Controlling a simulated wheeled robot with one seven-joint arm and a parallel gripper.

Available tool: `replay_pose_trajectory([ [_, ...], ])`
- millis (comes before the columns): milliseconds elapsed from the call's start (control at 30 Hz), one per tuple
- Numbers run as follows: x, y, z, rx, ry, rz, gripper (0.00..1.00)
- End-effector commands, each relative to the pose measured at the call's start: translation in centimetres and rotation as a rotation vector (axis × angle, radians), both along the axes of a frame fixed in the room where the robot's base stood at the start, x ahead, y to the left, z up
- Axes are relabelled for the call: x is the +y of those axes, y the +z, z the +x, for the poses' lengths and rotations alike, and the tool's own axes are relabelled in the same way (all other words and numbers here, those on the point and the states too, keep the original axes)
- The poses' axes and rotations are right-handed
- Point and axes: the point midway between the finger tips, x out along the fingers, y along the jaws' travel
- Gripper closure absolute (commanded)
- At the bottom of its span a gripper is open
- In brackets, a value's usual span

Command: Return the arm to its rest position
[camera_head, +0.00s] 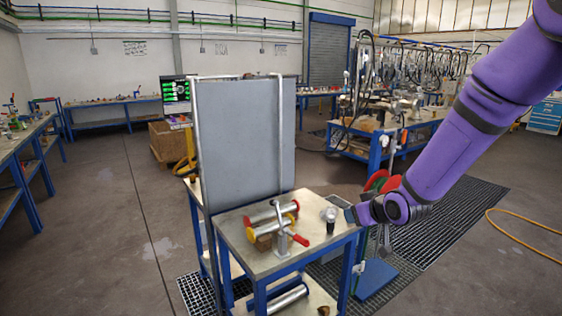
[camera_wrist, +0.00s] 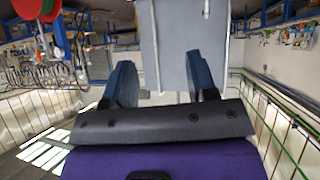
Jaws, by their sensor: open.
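My purple arm (camera_head: 450,145) reaches in from the upper right and slants down to the right side of a small blue-framed table. My gripper (camera_head: 343,208) is at its end, near the table's right rear corner; the head view does not show its fingers clearly. In the wrist view my gripper (camera_wrist: 160,82) has two dark blue fingers spread wide apart, with nothing held between them. A flanged metal vessel (camera_head: 270,221) with red and yellow ends lies on the table, left of the gripper. A toggle clamp with a red handle (camera_head: 290,248) stands in front of it.
A tall grey panel (camera_head: 240,140) stands behind the table's top (camera_head: 238,228). A small grey fitting (camera_head: 330,218) stands close to my gripper. A metal cylinder (camera_head: 288,297) lies on the lower shelf. Blue workbenches (camera_head: 385,150) stand behind; floor at left is open.

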Motion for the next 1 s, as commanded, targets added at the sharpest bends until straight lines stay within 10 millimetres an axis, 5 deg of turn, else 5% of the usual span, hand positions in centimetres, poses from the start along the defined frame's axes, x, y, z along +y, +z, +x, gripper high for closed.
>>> replay_pose_trajectory([
  [467,-5.5,11.2,-9.5,0.160,-0.199,-0.145,0.48],
  [1000,-9.0,18.6,-26.0,0.375,-0.385,-0.104,0.48],
])
